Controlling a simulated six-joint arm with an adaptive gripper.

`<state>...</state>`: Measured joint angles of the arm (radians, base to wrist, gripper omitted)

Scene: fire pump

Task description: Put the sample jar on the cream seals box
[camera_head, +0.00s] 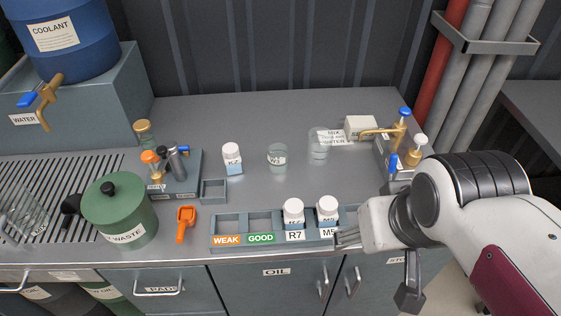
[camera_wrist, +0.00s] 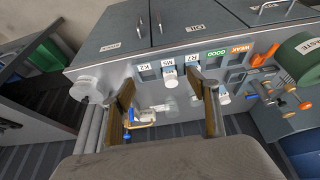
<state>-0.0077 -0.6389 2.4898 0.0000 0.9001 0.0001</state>
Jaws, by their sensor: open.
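Several white-lidded jars are in view, and I cannot tell which is the sample jar. One marked R2 or K2 (camera_head: 232,158) stands alone on the bench. The R7 jar (camera_head: 293,212) and M5 jar (camera_head: 328,209) stand in the front rack. The cream box (camera_head: 361,126), its label partly hidden, sits at the back right behind a clear beaker and a card. My gripper (camera_head: 346,238) is beside the rack's right end, right of the M5 jar. In the wrist view my gripper (camera_wrist: 167,95) is open, with nothing seen held.
The rack (camera_head: 246,242) has empty WEAK and GOOD slots. Beakers (camera_head: 277,158) stand mid-bench. A brass tap (camera_head: 383,131) stands near the cream box.

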